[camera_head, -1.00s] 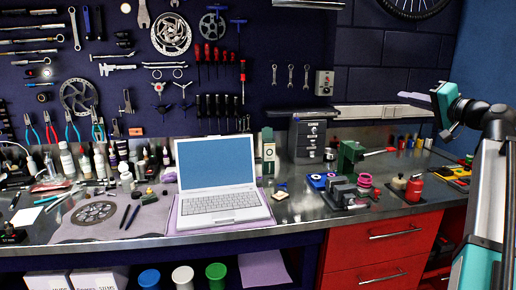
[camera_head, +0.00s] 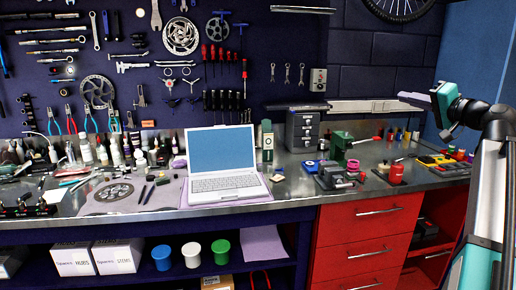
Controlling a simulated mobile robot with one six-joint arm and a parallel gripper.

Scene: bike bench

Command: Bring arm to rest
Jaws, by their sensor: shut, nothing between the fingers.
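My gripper (camera_head: 423,100) shows at the upper right of the head camera view, at the end of my raised arm. Its fingers point to the left, they are closed, and nothing is held between them. It appears above the right part of the metal workbench (camera_head: 300,187), in front of the wall, and touches nothing that I can see. My arm runs down along the right edge of the picture.
An open laptop (camera_head: 223,165) stands mid-bench. Red drawers (camera_head: 368,240) are below. Tools hang on the pegboard (camera_head: 290,40). Tubs and boxes fill the lower shelf.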

